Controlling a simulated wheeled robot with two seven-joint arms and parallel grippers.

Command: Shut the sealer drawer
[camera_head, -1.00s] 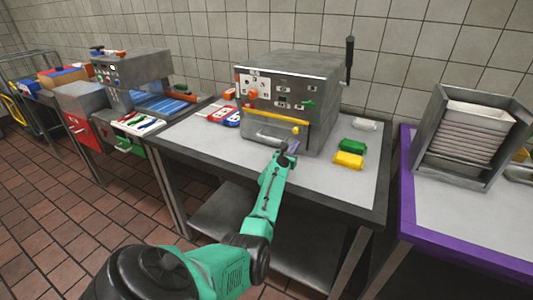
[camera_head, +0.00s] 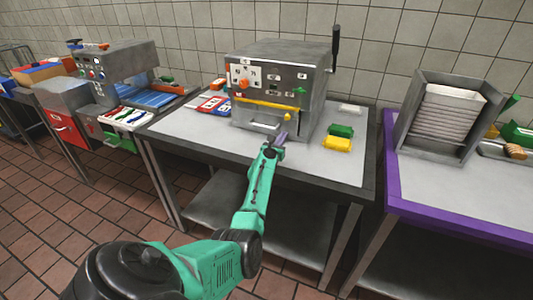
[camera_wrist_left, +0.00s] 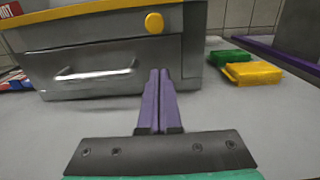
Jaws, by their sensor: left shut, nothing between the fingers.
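The sealer (camera_head: 275,88) is a grey metal box on the middle table, with a control panel and a yellow bar across its front. Its drawer (camera_head: 258,124) is low on the front and has a silver handle; the drawer front (camera_wrist_left: 90,80) also fills the left of the left wrist view. I cannot tell how far the drawer stands out. My left gripper (camera_head: 281,138) is shut and empty, with purple fingers (camera_wrist_left: 158,75) pointing at the right part of the sealer's lower front. I cannot tell whether the tips touch it. My right gripper is not in view.
Green (camera_head: 340,131) and yellow (camera_head: 337,144) blocks lie right of the sealer. Red, white and blue packets (camera_head: 215,104) lie left of it. A purple-edged table (camera_head: 470,232) with a tray rack (camera_head: 437,115) stands right. Another machine (camera_head: 120,75) stands left.

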